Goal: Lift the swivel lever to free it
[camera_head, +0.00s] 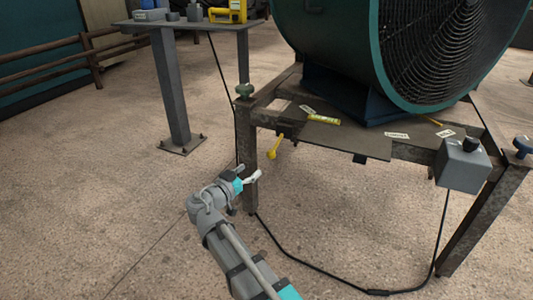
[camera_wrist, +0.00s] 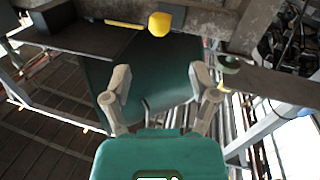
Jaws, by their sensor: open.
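The swivel lever (camera_head: 275,148) is yellow with a round knob at its end. In the head view it hangs at a slant from the front edge of the metal rack, knob lowest. My gripper (camera_head: 251,175) is open and empty, in front of the rack's left leg and to the lower left of the lever. In the wrist view my gripper (camera_wrist: 160,80) has its fingers spread, apart from the knob. The lever's pivot is not clear.
The rack (camera_head: 350,140) carries a large green fan housing (camera_head: 340,40). A grey control box (camera_head: 462,166) is on its right front. A black cable (camera_head: 330,277) lies on the floor. A side table (camera_head: 170,90) stands behind left. The floor at left is clear.

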